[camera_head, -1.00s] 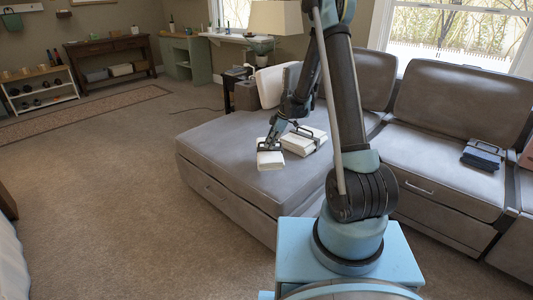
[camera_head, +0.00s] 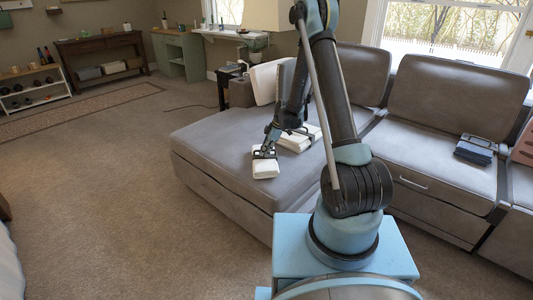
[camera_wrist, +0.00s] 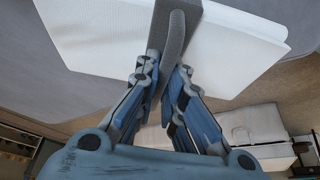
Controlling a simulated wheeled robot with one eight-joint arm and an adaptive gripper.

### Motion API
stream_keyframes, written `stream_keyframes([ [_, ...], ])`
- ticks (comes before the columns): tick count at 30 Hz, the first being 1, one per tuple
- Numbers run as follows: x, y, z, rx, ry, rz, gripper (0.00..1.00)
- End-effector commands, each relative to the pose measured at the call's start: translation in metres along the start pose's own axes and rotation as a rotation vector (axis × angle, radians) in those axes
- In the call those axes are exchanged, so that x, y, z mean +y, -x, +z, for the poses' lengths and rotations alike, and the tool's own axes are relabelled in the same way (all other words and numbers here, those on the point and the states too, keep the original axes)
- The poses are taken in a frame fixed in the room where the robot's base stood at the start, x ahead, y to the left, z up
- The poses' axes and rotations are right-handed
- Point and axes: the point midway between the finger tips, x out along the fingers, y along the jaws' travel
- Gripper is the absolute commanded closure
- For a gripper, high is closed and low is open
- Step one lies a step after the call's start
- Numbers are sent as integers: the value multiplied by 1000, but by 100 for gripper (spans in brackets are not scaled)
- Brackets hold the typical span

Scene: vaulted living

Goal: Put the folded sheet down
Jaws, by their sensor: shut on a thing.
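The folded sheet (camera_head: 265,170) is a white, flat bundle at the front part of the sofa's chaise. In the wrist view, the white sheet (camera_wrist: 105,38) has a grey band with a raised grip across it. My gripper (camera_head: 265,153) is above the sheet, and in the wrist view its two fingers (camera_wrist: 163,75) are closed on that grey grip. The sheet is at or just above the grey seat; I cannot tell whether it touches. The seat right under it is hidden.
A second white folded bundle (camera_head: 297,141) lies just behind, to the right, on the grey chaise (camera_head: 215,148). A dark blue folded bundle (camera_head: 474,150) lies on the right seat. The chaise left of the sheet is clear. Carpet (camera_head: 110,200) is open at left.

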Motion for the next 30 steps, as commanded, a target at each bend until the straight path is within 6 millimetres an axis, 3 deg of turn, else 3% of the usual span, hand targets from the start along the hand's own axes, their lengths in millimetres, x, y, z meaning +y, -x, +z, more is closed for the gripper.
stream_keyframes([
  [2, 0, -1, 0, 0, 0, 0, 100],
  [3, 0, -1, 0, 0, 0, 0, 89],
  [6, 0, -1, 0, 0, 0, 0, 71],
  [20, 0, 6, 0, 0, 0, 0, 71],
  [30, -1, 55, 0, 0, -1, 0, 71],
])
